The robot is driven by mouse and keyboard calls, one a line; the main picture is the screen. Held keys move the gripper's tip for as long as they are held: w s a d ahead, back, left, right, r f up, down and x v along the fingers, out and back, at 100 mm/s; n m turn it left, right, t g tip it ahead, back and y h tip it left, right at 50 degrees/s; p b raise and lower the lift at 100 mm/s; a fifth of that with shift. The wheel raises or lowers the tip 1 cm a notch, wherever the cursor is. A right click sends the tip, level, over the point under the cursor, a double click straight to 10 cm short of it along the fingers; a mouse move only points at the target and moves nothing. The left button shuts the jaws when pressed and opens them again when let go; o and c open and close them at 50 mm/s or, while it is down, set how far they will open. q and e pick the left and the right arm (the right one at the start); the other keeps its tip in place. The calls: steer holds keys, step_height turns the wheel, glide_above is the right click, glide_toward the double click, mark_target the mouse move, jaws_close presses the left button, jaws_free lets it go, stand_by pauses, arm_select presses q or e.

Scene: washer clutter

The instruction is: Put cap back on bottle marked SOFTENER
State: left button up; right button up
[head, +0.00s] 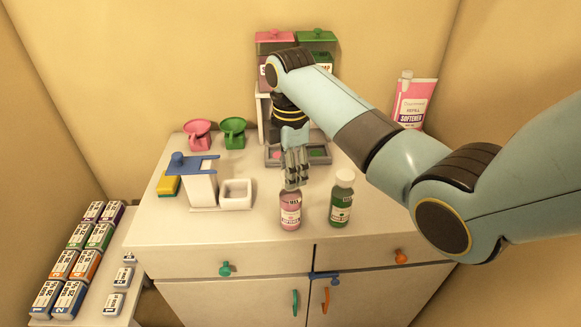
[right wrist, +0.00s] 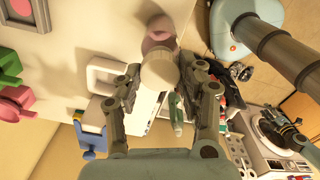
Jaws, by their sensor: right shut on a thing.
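A pink bottle (head: 290,212) stands upright near the front of the cabinet top. Its label is too small to read surely. My right gripper (head: 293,182) points down just over it. In the right wrist view my right gripper (right wrist: 166,75) is shut on a white cap (right wrist: 160,70). The pink bottle (right wrist: 156,34) shows past the cap. The cap hides the bottle mouth, so I cannot tell whether the two touch. A green bottle (head: 341,200) with a white cap stands just right of the pink one.
A pink refill pouch (head: 415,104) marked SOFTENER stands at the back right. A white square tray (head: 236,194) and a blue-topped white stand (head: 200,185) lie to the left. Pink (head: 198,134) and green (head: 233,132) scoops sit behind them. The cabinet's front edge is close.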

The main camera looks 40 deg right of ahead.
steer(key=shift+f, duration=0.55)
stand_by(1.1)
steer(key=o, duration=0.8)
steer(key=shift+o, duration=0.4)
steer(key=o, duration=0.3)
steer(key=shift+o, duration=0.2)
steer(key=shift+r, duration=3.5)
